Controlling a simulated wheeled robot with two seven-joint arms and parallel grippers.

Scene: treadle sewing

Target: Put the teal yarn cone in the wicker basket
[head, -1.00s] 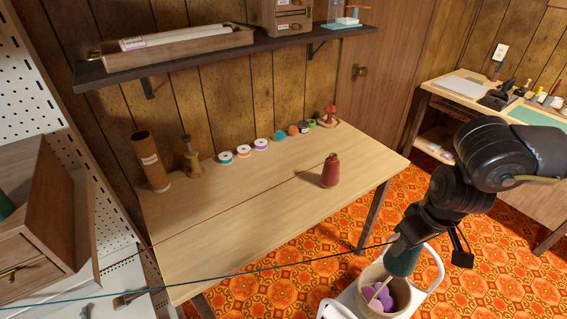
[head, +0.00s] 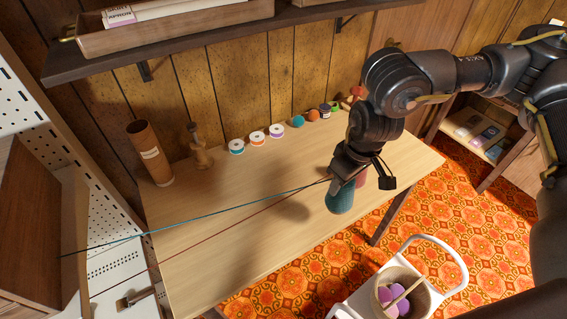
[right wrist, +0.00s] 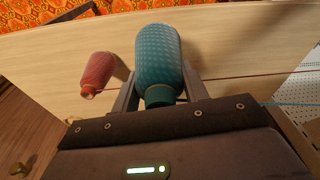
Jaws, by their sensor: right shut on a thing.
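The teal yarn cone (head: 341,201) is in my right gripper (head: 345,182), held over the right part of the wooden table. In the right wrist view the teal cone (right wrist: 160,58) sits between the two fingers (right wrist: 160,90). A dark red yarn cone (head: 361,179) is close to it, partly hidden behind my gripper; it also shows in the right wrist view (right wrist: 98,72), apart from the teal one. The wicker basket (head: 377,303) stands lower right, with purple balls (head: 389,300) and a stick inside. My left gripper is not in view.
The basket sits on a white cart with a handle (head: 455,256). Thread spools (head: 257,138) and small balls line the table's back, beside a cardboard tube (head: 149,152) and a wooden stand (head: 200,150). A teal and a red thread cross the table, which has free room in front.

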